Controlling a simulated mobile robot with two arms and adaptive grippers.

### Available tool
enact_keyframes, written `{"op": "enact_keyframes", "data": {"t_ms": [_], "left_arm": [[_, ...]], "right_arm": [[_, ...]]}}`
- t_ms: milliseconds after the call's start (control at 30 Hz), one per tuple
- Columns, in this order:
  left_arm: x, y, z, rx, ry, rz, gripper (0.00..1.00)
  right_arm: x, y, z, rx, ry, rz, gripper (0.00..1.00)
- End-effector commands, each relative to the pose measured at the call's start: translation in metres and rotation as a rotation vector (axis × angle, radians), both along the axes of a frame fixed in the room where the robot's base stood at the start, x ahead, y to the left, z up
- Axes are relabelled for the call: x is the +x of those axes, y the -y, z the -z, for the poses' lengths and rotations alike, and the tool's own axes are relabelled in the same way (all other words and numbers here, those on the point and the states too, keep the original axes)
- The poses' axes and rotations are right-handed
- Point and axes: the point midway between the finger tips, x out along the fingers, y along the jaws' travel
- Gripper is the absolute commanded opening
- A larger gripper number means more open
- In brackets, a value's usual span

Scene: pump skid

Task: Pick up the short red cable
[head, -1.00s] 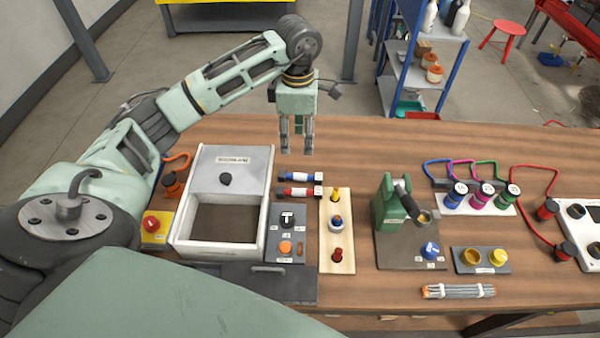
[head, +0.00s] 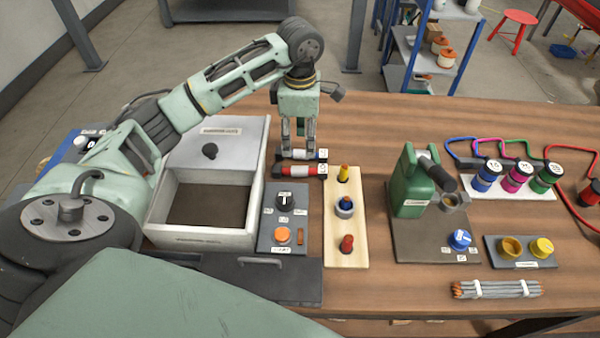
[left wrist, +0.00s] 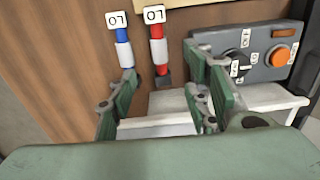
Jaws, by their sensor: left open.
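The short red piece (head: 290,170), with dark ends, a white band and a white tag, lies on the wooden table beside the grey tray box. It also shows in the left wrist view (left wrist: 158,52). A matching blue piece (head: 309,155) lies parallel just behind it, and shows left of it in the left wrist view (left wrist: 123,36). My left gripper (head: 299,152) is open and empty, pointing down over the two pieces. In the left wrist view the red piece lies ahead, between the fingers (left wrist: 160,72). The fingers partly hide the blue piece in the head view. My right gripper is not in view.
The grey tray box (head: 255,205) and a switch panel (head: 270,240) stand close by. A pale board (head: 345,248) with knobs is to the right. A green device (head: 410,185) and several plugs with looped cables (head: 485,175) are further right. Table behind the pieces is clear.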

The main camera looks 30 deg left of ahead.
Motion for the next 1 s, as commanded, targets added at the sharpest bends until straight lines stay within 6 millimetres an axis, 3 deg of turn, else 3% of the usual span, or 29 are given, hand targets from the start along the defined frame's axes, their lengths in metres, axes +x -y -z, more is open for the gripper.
{"op": "enact_keyframes", "data": {"t_ms": [33, 233, 567, 833, 1000], "left_arm": [[0.000, 0.000, 0.025, 0.000, 0.001, 0.000, 0.45], [0.000, 0.000, 0.044, 0.000, 0.001, 0.000, 0.45], [0.000, 0.000, 0.072, -0.001, -0.004, 0.000, 0.45], [0.002, 0.002, 0.111, -0.001, -0.003, -0.001, 0.45], [0.002, 0.001, 0.121, 0.000, 0.001, 0.000, 0.45]], "right_arm": [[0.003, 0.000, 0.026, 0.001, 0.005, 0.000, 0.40], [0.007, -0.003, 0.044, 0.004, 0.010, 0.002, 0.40], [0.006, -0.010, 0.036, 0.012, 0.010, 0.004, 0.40], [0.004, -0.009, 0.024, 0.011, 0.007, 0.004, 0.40], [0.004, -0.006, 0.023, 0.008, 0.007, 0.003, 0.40]]}}
